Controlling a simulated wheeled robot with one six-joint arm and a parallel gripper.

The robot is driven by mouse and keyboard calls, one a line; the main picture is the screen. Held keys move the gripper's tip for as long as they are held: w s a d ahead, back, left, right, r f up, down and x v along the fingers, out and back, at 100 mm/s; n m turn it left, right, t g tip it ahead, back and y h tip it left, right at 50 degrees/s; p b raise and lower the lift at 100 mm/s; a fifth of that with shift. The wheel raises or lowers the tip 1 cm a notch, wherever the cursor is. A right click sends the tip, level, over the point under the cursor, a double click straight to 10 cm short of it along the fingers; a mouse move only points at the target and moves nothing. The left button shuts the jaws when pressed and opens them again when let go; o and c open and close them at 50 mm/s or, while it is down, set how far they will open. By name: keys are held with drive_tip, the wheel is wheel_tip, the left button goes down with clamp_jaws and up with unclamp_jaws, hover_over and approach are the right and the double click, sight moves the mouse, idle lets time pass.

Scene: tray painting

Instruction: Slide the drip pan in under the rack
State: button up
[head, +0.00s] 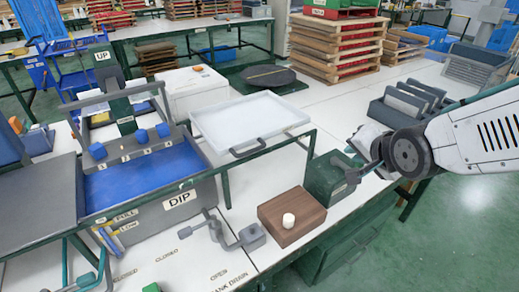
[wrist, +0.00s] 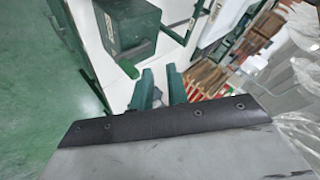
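A shallow white pan (head: 252,117) with a dark handle on its near side, which looks like the drip pan, lies in the middle of the head view. A green-railed rack (head: 285,143) runs along its near and right sides; I cannot tell whether the pan is on it or beneath it. My gripper (head: 357,170) is to the right of the pan and apart from it, close to a dark green box (head: 328,177). In the wrist view its two green fingers (wrist: 162,82) stand apart with nothing seen between them.
A DIP tank (head: 150,180) with blue liquid and several blue blocks stands left of the pan. A brown block (head: 291,216) with a white knob and a grey valve handle (head: 235,238) are in front. A dark slotted holder (head: 405,104) stands at right. White bench around the pan is partly clear.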

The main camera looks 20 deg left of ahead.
drive_tip(key=a+f+m+t+y, duration=0.1)
drive_tip(key=a+f+y, duration=0.25)
drive_tip(key=a, duration=0.75)
drive_tip(key=m+y, duration=0.2)
drive_tip(key=y, duration=0.2)
approach(257, 150)
drive_tip(key=x, duration=1)
drive_tip(key=shift+w+a+f, duration=0.15)
drive_tip(key=shift+w+a, duration=0.05)
drive_tip(key=shift+a, duration=0.05)
clamp_jaws()
